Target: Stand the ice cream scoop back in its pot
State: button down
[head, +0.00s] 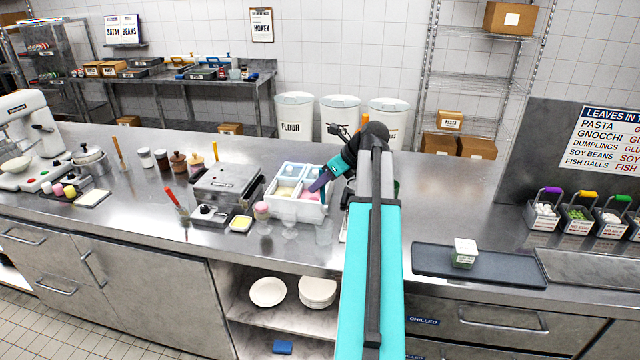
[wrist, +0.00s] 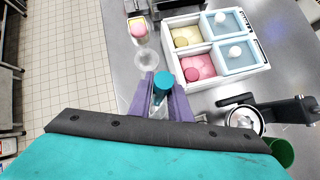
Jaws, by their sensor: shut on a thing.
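My gripper (wrist: 160,92) has purple fingers shut on the ice cream scoop (wrist: 163,79), whose teal handle end shows between them. The scoop's lower part is mostly hidden. A clear, empty-looking pot (head: 324,233) stands on the counter in front of the box's right corner. In the wrist view something pale and clear shows below the fingers; I cannot tell whether it is this pot or part of the scoop.
A glass with pink ice cream (head: 262,210) and a clear glass (head: 289,228) stand left of the pot. The ice cream box (wrist: 207,82) has yellow and pink tubs and two blue compartments. A green cup (wrist: 281,151) and a black-and-metal item (wrist: 243,118) are at right.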

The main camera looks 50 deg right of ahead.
notch_tip(320, 180, down, 9)
jog(key=b, duration=0.2)
jog(key=shift+f, duration=0.2)
dwell(0.8)
jog(key=c, duration=1.6)
grip_release()
jog(key=shift+o, duration=0.2)
jog(key=b+v, duration=0.3)
jog(key=v, duration=1.1)
jog(key=shift+f, duration=0.15)
